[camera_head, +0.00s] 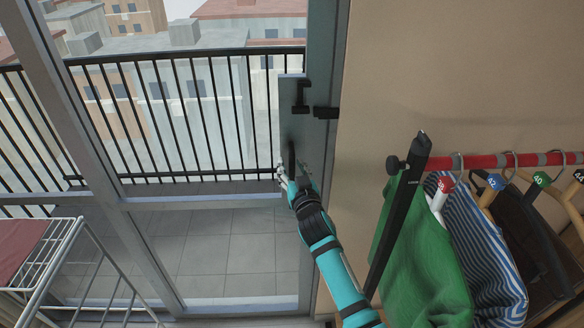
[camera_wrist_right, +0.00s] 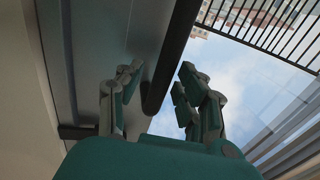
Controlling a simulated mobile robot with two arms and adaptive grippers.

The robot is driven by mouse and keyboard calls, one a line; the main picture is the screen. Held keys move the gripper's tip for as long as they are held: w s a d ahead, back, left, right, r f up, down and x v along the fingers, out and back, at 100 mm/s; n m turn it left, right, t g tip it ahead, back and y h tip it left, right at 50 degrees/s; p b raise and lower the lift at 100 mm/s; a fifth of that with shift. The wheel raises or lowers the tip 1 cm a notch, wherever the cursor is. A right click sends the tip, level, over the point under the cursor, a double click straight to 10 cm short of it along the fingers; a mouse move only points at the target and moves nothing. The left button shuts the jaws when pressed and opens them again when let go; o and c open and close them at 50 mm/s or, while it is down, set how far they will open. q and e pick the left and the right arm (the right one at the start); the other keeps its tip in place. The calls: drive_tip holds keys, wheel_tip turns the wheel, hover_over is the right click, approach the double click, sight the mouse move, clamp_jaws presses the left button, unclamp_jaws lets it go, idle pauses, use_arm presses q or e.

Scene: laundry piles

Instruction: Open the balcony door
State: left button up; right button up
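The balcony door has a grey frame (camera_head: 293,92) and large glass panes, with the balcony visible through them. A dark vertical handle bar (camera_head: 291,158) is on its right side, and it also shows in the right wrist view (camera_wrist_right: 172,62). My right gripper (camera_head: 281,174) is at the lower part of this handle. In the right wrist view my right gripper (camera_wrist_right: 155,88) has its fingers spread, one on each side of the bar, with gaps visible. I cannot tell whether the door stands ajar. My left gripper is not in view.
A clothes rail (camera_head: 485,161) with a green garment (camera_head: 425,255) and a striped one (camera_head: 480,250) stands at the right, close to my right arm. A white drying rack (camera_head: 75,255) is at the lower left. Black balcony railings (camera_head: 160,115) are outside.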

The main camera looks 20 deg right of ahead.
clamp_jaws()
drive_tip(key=shift+w+f, duration=0.2)
drive_tip(key=shift+f, duration=0.05)
drive_tip(key=shift+f, duration=0.1)
idle(0.3)
